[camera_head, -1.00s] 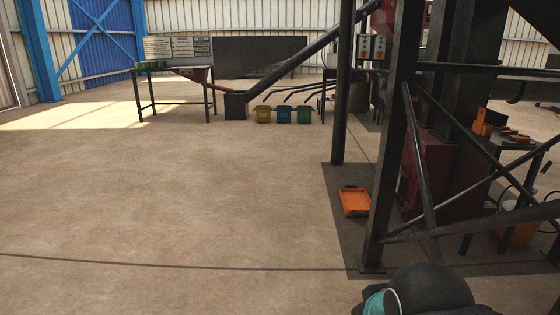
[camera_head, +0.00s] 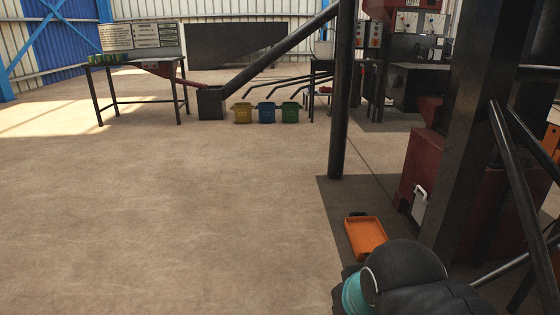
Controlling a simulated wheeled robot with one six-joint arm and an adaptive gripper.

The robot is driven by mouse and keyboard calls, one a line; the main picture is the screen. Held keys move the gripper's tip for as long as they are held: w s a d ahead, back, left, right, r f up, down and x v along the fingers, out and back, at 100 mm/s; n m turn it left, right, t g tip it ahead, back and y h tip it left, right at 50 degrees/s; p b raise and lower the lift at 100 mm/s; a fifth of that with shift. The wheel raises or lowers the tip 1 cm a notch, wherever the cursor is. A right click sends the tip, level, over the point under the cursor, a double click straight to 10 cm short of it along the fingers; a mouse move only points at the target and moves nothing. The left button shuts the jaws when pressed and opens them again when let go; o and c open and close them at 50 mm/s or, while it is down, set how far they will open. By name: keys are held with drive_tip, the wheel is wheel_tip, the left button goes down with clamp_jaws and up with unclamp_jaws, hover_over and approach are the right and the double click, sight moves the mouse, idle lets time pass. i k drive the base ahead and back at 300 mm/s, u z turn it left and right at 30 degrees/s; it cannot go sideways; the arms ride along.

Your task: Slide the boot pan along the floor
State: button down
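The orange boot pan (camera_head: 366,237) is a shallow tray lying flat on the dark floor plate. It sits left of the red machine casing (camera_head: 455,205), with a dark part at its far edge. My black and teal arm link shows at the bottom right, just in front of the pan in the picture, and may cover part of its near right corner. My gripper's fingers are not visible.
A dark post (camera_head: 341,110) rises beyond the pan, and a thick steel column (camera_head: 484,130) stands to its right. A white handle (camera_head: 420,191) is on the casing. Yellow (camera_head: 243,113), blue (camera_head: 266,113) and green (camera_head: 290,112) bins stand farther back. The floor at left is clear.

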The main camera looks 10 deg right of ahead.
sight(364, 233)
drive_tip(key=i, duration=2.4)
drive_tip(key=z, duration=1.95)
